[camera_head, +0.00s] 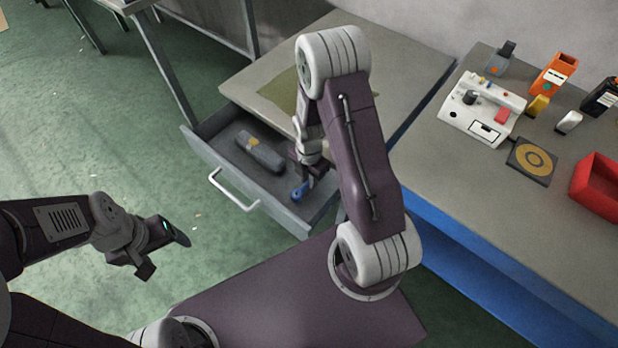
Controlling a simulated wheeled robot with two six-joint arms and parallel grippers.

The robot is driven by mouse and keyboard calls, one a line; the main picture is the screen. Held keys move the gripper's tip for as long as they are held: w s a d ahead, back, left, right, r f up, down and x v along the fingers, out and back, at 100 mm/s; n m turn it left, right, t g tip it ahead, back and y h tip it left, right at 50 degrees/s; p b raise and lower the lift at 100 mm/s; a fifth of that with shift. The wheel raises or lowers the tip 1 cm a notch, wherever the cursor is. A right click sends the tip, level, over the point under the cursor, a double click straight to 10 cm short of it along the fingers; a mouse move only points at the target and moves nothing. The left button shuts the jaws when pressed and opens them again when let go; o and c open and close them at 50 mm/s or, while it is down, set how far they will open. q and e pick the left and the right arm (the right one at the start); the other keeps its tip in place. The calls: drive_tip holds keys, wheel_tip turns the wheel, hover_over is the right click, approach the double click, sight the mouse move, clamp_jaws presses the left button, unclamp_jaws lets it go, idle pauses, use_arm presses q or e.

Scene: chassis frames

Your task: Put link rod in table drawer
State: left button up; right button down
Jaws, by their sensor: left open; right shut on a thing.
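The table drawer (225,173) is pulled open and has a pale handle on its front. My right gripper (304,183) reaches down into the near right end of the drawer. It is shut on a small blue part with a ring-like end, which looks like the link rod (299,192). The rest of the rod is hidden by the gripper, and I cannot tell whether it touches the drawer floor. My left gripper (163,250) is open and empty, out over the green floor to the left of the drawer.
A grey case with a yellow mark (260,152) lies in the drawer. The table top (385,68) is above it. On the right, a workbench (440,150) holds a white device (481,109), a dark plate (531,161) and a red bin (597,187).

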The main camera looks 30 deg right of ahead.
drive_tip(key=shift+f, duration=0.25)
drive_tip(key=c, duration=1.3)
unclamp_jaws()
drive_tip(key=shift+r, duration=0.45)
wheel_tip(320, 180, up, 12)
drive_tip(key=r+p, duration=0.1)
drive_tip(key=p, duration=0.3)
drive_tip(key=s+a+r+m, duration=0.2)
drive_tip(key=s+m, duration=0.2)
drive_tip(key=m, duration=0.7)
drive_tip(key=s+a+r+m+t, duration=0.1)
drive_tip(key=s+a+r+m, duration=0.1)
drive_tip(key=m, duration=0.9)
drive_tip(key=shift+s+a+r+m, duration=0.25)
drive_tip(key=shift+s+a+m, duration=0.2)
drive_tip(key=shift+s, duration=0.8)
